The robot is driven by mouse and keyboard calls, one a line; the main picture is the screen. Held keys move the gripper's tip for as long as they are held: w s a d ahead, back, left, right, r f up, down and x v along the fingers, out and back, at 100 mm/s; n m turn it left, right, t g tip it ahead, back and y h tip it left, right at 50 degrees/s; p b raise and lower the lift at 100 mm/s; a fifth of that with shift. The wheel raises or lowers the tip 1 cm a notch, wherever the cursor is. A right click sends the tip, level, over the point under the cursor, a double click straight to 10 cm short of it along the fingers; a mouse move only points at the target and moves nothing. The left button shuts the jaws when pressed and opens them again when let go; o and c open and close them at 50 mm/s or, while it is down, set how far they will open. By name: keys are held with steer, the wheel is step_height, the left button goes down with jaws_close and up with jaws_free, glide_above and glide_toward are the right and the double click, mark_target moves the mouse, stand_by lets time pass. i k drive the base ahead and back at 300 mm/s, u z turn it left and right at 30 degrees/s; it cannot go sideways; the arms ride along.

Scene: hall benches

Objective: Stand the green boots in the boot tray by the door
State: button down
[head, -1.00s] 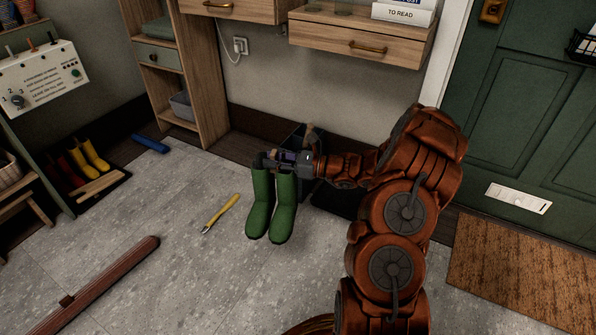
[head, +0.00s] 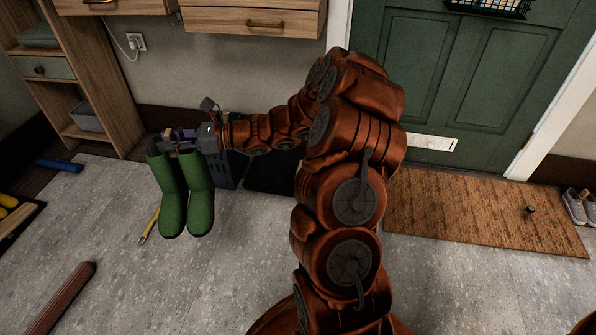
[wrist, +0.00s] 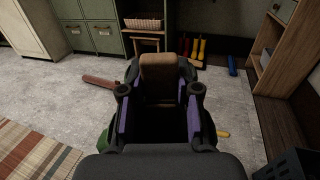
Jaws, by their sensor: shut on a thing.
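The green boots (head: 186,200) hang upright side by side from my gripper (head: 172,140), left of centre in the head view. My gripper is shut on them near their tops. I cannot tell how far their soles are above the floor. In the wrist view my gripper (wrist: 160,112) shows purple-edged fingers, and a little green boot (wrist: 108,136) shows at its left. A flat black tray (head: 268,182) lies on the floor by the wall, left of the green door (head: 470,85). My arm hides part of this tray.
A dark slotted crate (head: 224,170) stands just right of the boots, by the wall. A yellow-handled tool (head: 150,226) lies behind them. A brown pole (head: 66,298) and a blue object (head: 60,165) lie left. A brown doormat (head: 470,208) fronts the door.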

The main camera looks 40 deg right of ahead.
mark_target(272, 169)
steer(key=z, duration=0.45)
steer(key=k, duration=0.55)
steer(key=z, duration=0.7)
steer(key=i, duration=0.9)
steer(key=u, duration=0.7)
steer(key=i, duration=1.35)
steer(key=u, duration=0.1)
